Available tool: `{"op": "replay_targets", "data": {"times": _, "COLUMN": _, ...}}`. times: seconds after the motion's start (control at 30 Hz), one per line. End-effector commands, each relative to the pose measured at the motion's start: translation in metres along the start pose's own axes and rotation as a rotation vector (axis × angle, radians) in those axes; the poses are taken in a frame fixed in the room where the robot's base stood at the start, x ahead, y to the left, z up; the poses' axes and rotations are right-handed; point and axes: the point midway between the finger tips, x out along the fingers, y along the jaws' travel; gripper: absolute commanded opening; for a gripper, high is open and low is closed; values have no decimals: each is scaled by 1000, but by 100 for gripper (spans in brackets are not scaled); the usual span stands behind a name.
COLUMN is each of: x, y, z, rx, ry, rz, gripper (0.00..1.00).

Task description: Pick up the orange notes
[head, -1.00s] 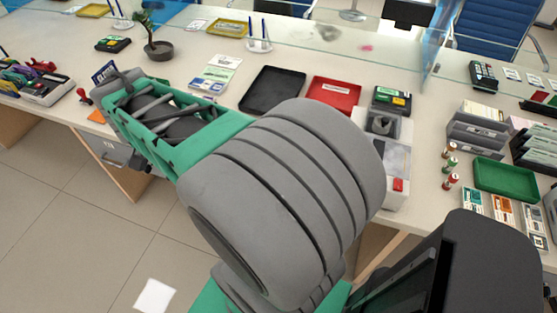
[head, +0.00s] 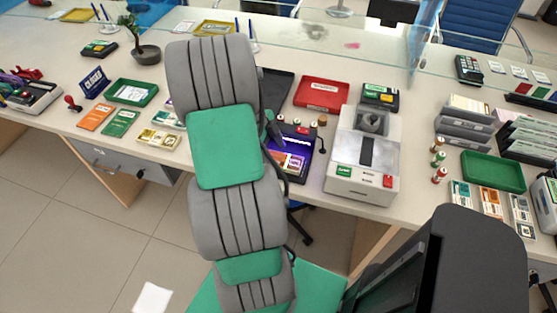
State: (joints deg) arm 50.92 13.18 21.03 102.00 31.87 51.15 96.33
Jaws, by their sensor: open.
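A stack of orange notes (head: 96,117) lies flat on the left part of the counter in the head view, just left of a stack of green notes (head: 120,123). Another orange-and-white bundle (head: 491,201) lies at the far right, among other note bundles. My arm rises through the middle of the view, and its upper links stand to the right of the left orange notes, apart from them. My gripper does not show; the arm hides it or it is out of frame.
A green tray (head: 131,91) stands behind the left notes, with a red-handled stamp (head: 73,104) to their left. Yellowish notes (head: 160,138) lie to the right. A red tray (head: 322,93) and a grey machine (head: 363,158) stand right of my arm.

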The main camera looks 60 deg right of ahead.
Motion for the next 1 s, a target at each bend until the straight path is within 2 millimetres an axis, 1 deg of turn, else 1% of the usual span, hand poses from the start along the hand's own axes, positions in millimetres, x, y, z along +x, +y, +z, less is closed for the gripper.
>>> {"op": "replay_targets", "data": {"times": 0.03, "x": 7, "y": 0, "z": -1, "rx": 0, "ry": 1, "rz": 2, "gripper": 80}}
{"op": "replay_targets", "data": {"times": 0.1, "x": 13, "y": 0, "z": 0, "rx": -1, "ry": 0, "rz": 1, "gripper": 80}}
{"op": "replay_targets", "data": {"times": 0.33, "x": 14, "y": 0, "z": 0, "rx": -1, "ry": -1, "rz": -1, "gripper": 79}}
{"op": "replay_targets", "data": {"times": 1.0, "x": 14, "y": 0, "z": 0, "rx": -1, "ry": -1, "rz": -2, "gripper": 24}}
